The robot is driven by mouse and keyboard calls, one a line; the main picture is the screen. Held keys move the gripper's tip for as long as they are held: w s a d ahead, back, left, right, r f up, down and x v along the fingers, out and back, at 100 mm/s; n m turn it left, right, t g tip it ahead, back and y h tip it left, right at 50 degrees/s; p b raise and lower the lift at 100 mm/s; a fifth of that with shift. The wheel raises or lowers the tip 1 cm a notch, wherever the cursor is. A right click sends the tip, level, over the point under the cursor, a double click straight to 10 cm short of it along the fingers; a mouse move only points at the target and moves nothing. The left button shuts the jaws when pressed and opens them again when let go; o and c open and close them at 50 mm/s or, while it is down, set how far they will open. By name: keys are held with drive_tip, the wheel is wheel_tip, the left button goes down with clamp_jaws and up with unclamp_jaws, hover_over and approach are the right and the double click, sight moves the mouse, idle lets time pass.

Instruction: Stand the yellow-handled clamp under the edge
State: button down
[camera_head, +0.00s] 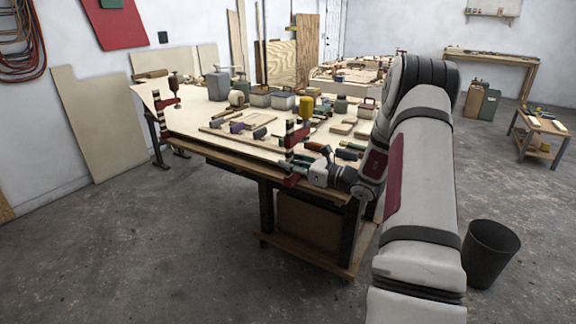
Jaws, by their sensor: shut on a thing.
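The yellow-handled clamp (305,112) stands upright at the front edge of the plywood panel (185,118), near its right part. Its yellow handle and upper red arm are above the panel. Its striped bar runs down in front of the edge, and its lower red jaw (292,181) is at about the height of the bench's front rail. My gripper (305,171) is shut on the clamp low down, reaching in from the right. The fingers are small here, and whether the lower jaw touches the underside cannot be told.
A second clamp (168,103) with a dark red handle stands at the panel's left edge. Boxes, wood pieces and hand tools lie on the panel, several close to my gripper. A dark bin (490,252) stands on the floor at right. The floor at front left is clear.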

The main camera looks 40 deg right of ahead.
drive_tip(key=shift+w+d+b, duration=0.3)
drive_tip(key=shift+d, duration=0.45)
drive_tip(key=shift+w+d+b, duration=0.25)
drive_tip(key=shift+d, duration=0.45)
drive_tip(key=shift+r, duration=0.1)
drive_tip(key=c, duration=1.3)
unclamp_jaws()
drive_tip(key=v, duration=1.2)
